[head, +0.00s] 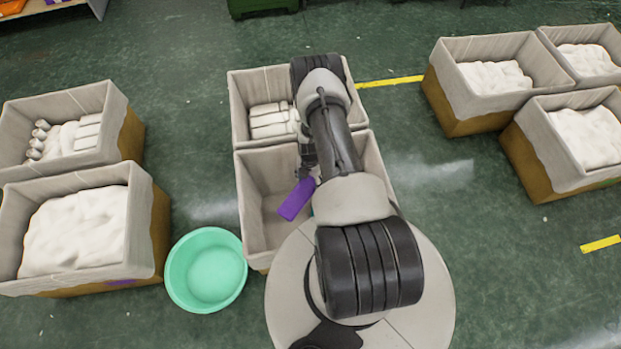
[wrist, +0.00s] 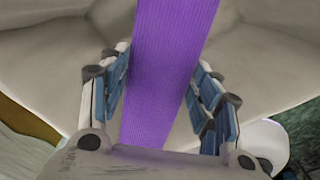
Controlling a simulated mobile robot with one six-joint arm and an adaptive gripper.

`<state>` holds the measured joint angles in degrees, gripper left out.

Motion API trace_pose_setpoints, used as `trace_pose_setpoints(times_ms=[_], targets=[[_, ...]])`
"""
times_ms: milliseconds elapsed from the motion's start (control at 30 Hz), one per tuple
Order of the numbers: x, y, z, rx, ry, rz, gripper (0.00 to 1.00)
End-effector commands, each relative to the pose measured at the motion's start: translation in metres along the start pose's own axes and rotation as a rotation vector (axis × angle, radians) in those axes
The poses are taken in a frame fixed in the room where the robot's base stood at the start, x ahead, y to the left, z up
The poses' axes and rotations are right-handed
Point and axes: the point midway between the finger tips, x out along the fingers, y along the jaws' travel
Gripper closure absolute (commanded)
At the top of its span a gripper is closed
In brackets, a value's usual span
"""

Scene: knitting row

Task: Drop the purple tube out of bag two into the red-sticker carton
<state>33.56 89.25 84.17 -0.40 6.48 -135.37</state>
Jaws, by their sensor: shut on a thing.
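The purple tube (head: 296,199) hangs below my gripper (head: 307,174), over or inside the near, otherwise empty carton (head: 258,216) of the middle pair. How deep it hangs, I cannot tell. In the wrist view the purple tube (wrist: 170,70) runs between the two blue-padded fingers of my gripper (wrist: 163,85), which is shut on it. Pale cloth lining (wrist: 75,60) shows on both sides of the tube. My arm hides the right part of this carton. No red sticker shows in either view, and I cannot tell which container is bag two.
Behind it stands a carton (head: 237,100) with white rolls. Lined cartons with white contents stand at left (head: 150,215) and right (head: 445,105); the near left one bears a purple mark (head: 122,282). A green tub (head: 238,272) sits on the floor between. Open floor lies right of my arm.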

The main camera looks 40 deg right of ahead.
Motion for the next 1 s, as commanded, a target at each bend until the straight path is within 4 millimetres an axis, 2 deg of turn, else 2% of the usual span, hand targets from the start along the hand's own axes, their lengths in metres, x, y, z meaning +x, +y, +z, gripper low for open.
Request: trace_pose_setpoints(times_ms=[133,167,500,833,1000], targets=[[-0.001,0.0,0.0,0.0,0.0,0.0,0.58],[-0.001,0.0,0.0,0.0,0.0,0.0,0.4],[-0.001,0.0,0.0,0.0,0.0,0.0,0.19],[-0.002,0.0,0.0,0.0,0.0,0.0,0.19],[-0.019,0.001,0.001,0.0,-0.002,0.002,0.19]])
